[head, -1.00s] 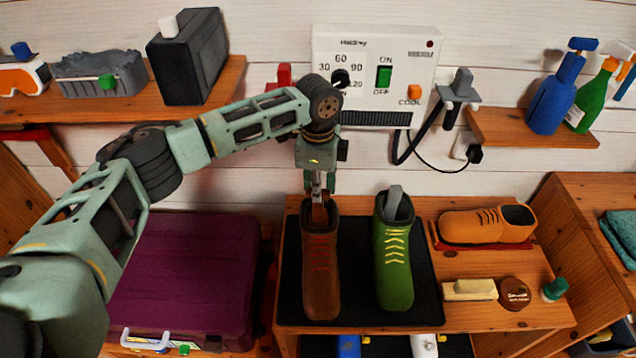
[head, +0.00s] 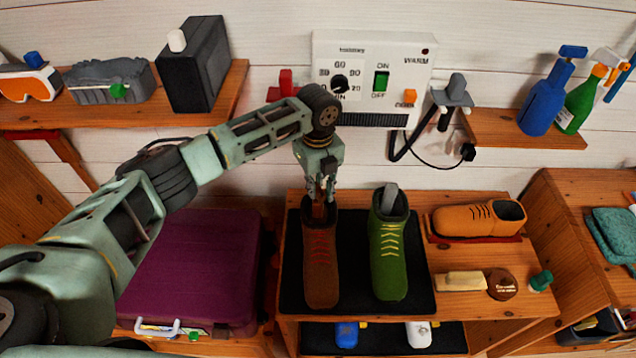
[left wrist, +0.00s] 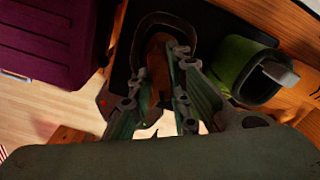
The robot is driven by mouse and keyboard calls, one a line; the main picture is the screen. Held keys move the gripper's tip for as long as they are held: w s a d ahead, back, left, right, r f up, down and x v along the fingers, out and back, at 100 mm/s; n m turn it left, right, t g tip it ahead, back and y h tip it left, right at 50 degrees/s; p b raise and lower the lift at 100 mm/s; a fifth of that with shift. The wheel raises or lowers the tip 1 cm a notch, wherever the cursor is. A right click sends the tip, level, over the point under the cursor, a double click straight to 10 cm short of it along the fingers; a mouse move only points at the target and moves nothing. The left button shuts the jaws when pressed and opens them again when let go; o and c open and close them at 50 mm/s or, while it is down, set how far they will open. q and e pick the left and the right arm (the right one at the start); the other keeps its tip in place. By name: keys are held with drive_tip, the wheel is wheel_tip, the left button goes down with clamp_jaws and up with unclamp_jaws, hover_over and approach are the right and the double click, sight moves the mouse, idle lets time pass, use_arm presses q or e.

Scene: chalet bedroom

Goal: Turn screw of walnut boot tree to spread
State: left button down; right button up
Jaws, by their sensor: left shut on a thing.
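The brown boot (head: 321,262) with red laces stands upright on a black mat (head: 358,285). The walnut boot tree (left wrist: 157,58) shows as brown wood inside the boot's opening in the left wrist view. My left gripper (head: 321,190) points down into the boot's top and is shut on the boot tree's screw end. The screw itself is hidden between the fingers and the boot's rim. The green boot (head: 388,260) with yellow laces stands close on the right, with a grey piece (head: 391,199) sticking out of its top. My right gripper is not in view.
A wall dryer panel (head: 370,75) with a hose is behind my left wrist. A purple case (head: 190,260) lies left of the bench. A tan shoe (head: 475,219), a brush (head: 461,281) and a round tin (head: 502,284) are on the right.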

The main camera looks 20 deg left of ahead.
sight(318, 189)
use_arm(q)
drive_tip(key=m, duration=0.4)
drive_tip(key=shift+m, duration=0.4)
idle(0.5)
drive_tip(key=c, duration=1.6)
unclamp_jaws()
drive_tip(key=shift+c, duration=0.2)
drive_tip(key=shift+r, duration=0.1)
wheel_tip(318, 189, up, 12)
